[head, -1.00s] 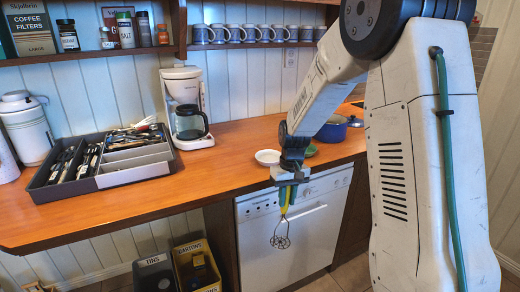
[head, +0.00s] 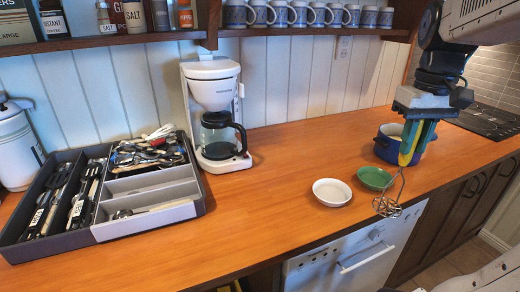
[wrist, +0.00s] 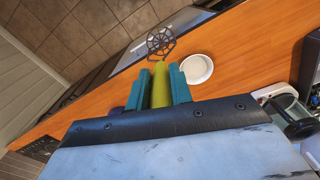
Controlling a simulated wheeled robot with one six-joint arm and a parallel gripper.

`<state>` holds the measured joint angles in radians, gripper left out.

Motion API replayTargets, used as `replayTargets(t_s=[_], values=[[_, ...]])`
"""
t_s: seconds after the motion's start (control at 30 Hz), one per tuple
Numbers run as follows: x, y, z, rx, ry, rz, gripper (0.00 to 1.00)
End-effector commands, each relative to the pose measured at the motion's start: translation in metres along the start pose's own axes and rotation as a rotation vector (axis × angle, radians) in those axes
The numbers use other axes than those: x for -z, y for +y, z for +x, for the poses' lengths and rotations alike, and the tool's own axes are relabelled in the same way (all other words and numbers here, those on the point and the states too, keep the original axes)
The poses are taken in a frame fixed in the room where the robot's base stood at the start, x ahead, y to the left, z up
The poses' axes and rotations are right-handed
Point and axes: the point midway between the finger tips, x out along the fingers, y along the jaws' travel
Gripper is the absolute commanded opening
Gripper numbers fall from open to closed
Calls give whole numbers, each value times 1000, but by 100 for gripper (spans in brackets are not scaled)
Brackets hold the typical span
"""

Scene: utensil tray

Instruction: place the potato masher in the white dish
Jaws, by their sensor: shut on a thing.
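My gripper (head: 418,130) is shut on the yellow-green handle of the potato masher (head: 388,205). The masher hangs down with its wire head lowest, near the counter's front edge, to the right of the white dish (head: 332,192) in the head view. The white dish is empty and sits on the counter. In the wrist view my gripper (wrist: 159,85) has its teal fingers on both sides of the handle. The masher's round wire head (wrist: 161,42) shows beyond, beside the white dish (wrist: 197,69) and apart from it.
A green dish (head: 374,178) lies right of the white dish, with a blue pot (head: 392,145) behind it. A coffee maker (head: 214,110) and a utensil tray (head: 150,222) stand to the left. The counter between tray and white dish is clear.

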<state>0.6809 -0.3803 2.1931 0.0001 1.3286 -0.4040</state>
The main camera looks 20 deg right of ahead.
Motion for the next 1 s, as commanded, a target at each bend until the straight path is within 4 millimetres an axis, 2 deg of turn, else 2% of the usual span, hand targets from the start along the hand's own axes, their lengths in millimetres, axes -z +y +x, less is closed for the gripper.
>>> replayTargets(t_s=[0.17,0.4,0.6,0.83,1.0], values=[[31,-20,3,0,-1,-6,0],[84,-56,10,0,-2,-2,0],[118,-79,14,0,0,1,0],[129,-86,19,0,0,4,0],[128,-86,41,0,-2,3,0]])
